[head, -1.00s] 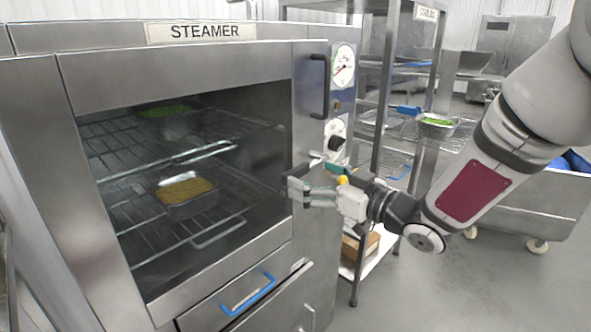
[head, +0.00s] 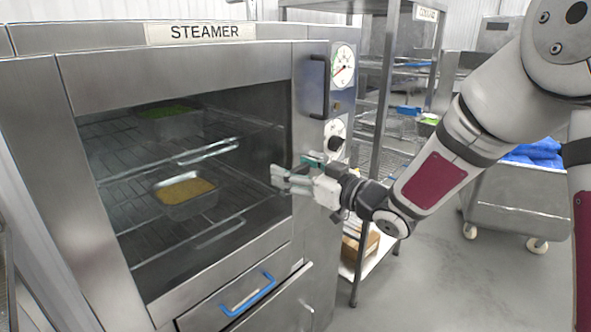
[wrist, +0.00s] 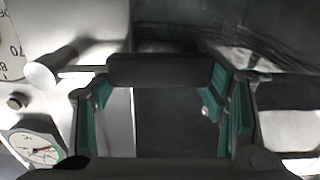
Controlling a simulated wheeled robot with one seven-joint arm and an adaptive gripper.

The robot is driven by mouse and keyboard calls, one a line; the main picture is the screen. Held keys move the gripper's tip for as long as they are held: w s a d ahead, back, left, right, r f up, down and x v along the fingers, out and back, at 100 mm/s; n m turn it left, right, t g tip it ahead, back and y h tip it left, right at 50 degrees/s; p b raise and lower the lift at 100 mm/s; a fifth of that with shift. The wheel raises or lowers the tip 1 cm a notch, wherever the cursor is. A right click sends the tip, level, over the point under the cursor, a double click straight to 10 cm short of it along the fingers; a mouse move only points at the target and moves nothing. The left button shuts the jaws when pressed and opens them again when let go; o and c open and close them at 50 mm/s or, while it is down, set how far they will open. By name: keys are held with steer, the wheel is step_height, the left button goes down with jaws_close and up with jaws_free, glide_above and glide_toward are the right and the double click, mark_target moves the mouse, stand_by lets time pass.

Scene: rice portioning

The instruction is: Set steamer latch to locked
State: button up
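The steamer (head: 215,62) fills the left of the head view, and its racks and pans show through the dark front opening. My gripper (head: 282,178) is in front of the right edge of that opening, below the black vertical handle (head: 319,88). In the wrist view my gripper (wrist: 160,115) is open, with green-padded fingers wide apart and nothing clearly held. A pale cylindrical knob with a thin rod (wrist: 52,68) shows left of the fingers; I cannot tell if it is the latch. The latch's setting cannot be read, and my gripper hides part of the steamer's front.
A round gauge (head: 343,66) and a dial (head: 335,133) sit on the steamer's right panel. A drawer with a blue handle (head: 250,294) is below. A wire rack (head: 383,120) stands behind.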

steer(key=shift+c, duration=1.2)
steer(key=w+d+f+n+b, duration=0.2)
steer(key=f+n+b, duration=0.3)
steer(key=b, duration=0.8)
steer(key=w+d+f+n+b, duration=0.3)
steer(key=w+f+n+b, duration=0.1)
steer(key=n+b, duration=0.8)
steer(key=shift+w+f+n+b, duration=0.3)
steer(key=shift+f+b, duration=0.3)
steer(key=shift+b, duration=0.5)
steer(key=shift+d, duration=0.1)
steer(key=o, duration=1.7)
steer(key=shift+o, duration=0.2)
